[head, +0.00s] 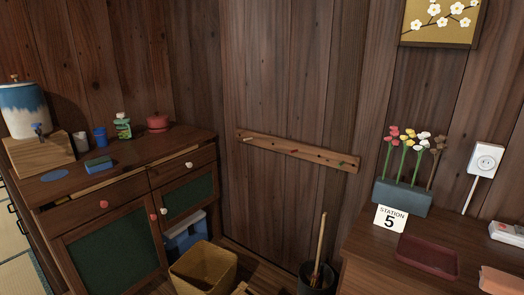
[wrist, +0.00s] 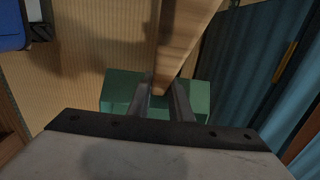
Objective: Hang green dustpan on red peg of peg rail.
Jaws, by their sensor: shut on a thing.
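The wooden peg rail (head: 285,147) is fixed on the plank wall in the middle of the head view. Its pegs are small, and I cannot surely pick out the red one. In the wrist view my gripper (wrist: 167,92) is shut between its two dark fingers on the green dustpan (wrist: 122,88). Green shows on both sides of the fingers, and the fingers and gripper body hide part of it. A pale wooden bar (wrist: 183,35) runs from the top down to the fingertips; I cannot tell whether it belongs to the dustpan. The head view shows no gripper or dustpan.
A woven basket (head: 203,268) and a dark bucket with a wooden stick (head: 321,240) stand below the rail. A cabinet (head: 110,215) stands at left, and a desk (head: 370,250) with a flower box (head: 402,197) at right. The wall around the rail is clear.

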